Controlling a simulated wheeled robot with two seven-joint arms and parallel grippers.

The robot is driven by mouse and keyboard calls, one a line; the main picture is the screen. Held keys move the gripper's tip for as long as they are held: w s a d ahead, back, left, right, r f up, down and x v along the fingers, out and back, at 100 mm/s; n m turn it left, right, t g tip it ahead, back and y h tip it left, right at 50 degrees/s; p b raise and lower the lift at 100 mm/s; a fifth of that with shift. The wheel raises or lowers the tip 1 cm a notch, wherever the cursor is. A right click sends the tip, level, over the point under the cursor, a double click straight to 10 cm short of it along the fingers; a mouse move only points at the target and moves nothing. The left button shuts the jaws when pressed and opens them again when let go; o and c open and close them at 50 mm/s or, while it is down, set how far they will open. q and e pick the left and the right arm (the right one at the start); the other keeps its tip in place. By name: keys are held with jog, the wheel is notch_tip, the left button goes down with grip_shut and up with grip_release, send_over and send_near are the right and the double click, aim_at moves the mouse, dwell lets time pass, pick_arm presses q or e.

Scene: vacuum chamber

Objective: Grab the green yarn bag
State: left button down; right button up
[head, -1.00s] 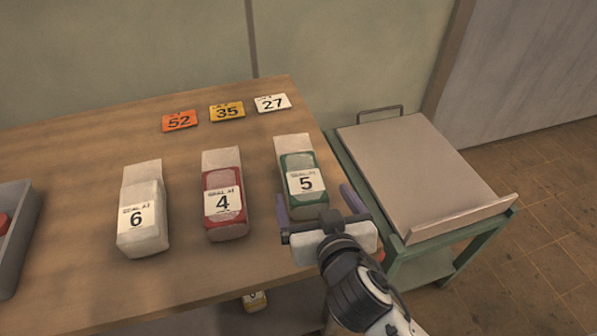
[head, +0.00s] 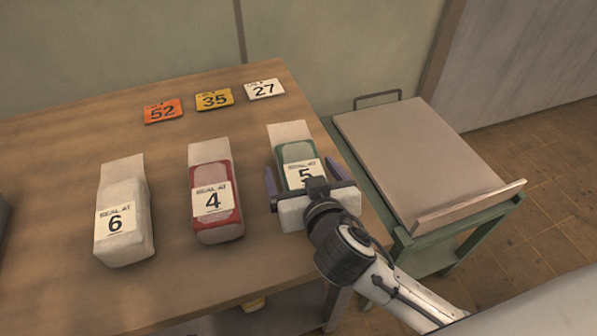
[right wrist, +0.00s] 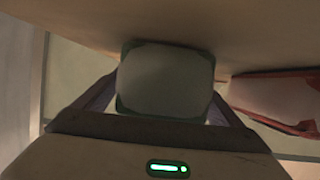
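The green yarn bag (head: 294,152) lies on the wooden table near its right edge, with a pale top flap and a white label marked 5. My right gripper (head: 300,172) is open, with one finger on each side of this bag; small gaps show beside it. The gripper's body hides the bag's near end in the head view. In the right wrist view the bag's pale end face (right wrist: 165,82) sits between the spread fingers (right wrist: 160,100). My left gripper is not in view.
A red bag (head: 215,205) marked 4 and a white bag (head: 124,220) marked 6 lie to the left. Tags 52 (head: 162,111), 35 (head: 214,99) and 27 (head: 264,89) lie behind. A green cart (head: 475,235) stands right of the table (head: 60,140).

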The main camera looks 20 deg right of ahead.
jog(key=c, duration=1.1)
jog(key=shift+r, duration=0.1)
jog(key=shift+c, duration=0.5)
